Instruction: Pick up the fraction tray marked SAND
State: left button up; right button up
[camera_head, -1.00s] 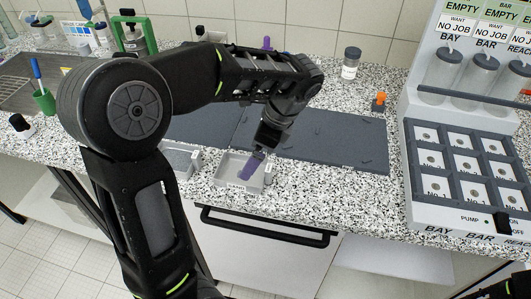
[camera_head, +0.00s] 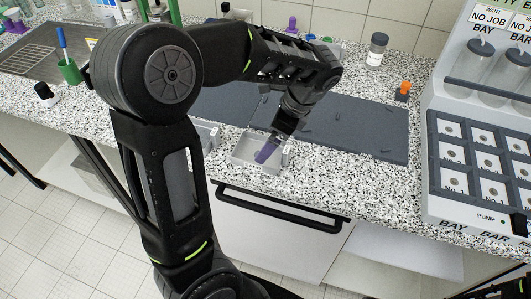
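A pale grey, open-topped tray (camera_head: 243,155) sits near the front edge of the speckled counter, in front of the dark mat. Its marking is too small to read, so I cannot tell if it is the SAND one. My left gripper (camera_head: 267,152) reaches down from above with its purple fingertip inside or over the tray's right part. The fingers overlap in this view, so their opening and any contact with the tray wall are unclear. A second grey tray (camera_head: 206,132) stands to the left, mostly hidden by my arm. My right gripper is not in view.
The dark mat (camera_head: 360,126) lies behind the tray. A lidded jar (camera_head: 376,49) and an orange-topped item (camera_head: 403,91) stand behind it. A white console (camera_head: 436,205) with a grid of cells fills the right. A green cup (camera_head: 69,71) stands left, near the sink.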

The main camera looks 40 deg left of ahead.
pick_arm(q)
jog(key=shift+p+x, duration=0.6)
jog(key=shift+x, duration=2.05)
jog(key=shift+d, duration=0.15)
jog(key=c, duration=1.1)
jog(key=shift+w+r, duration=0.1)
jog(key=shift+c, duration=0.2)
notch_tip(320, 180, up, 10)
jog(key=b, duration=0.1)
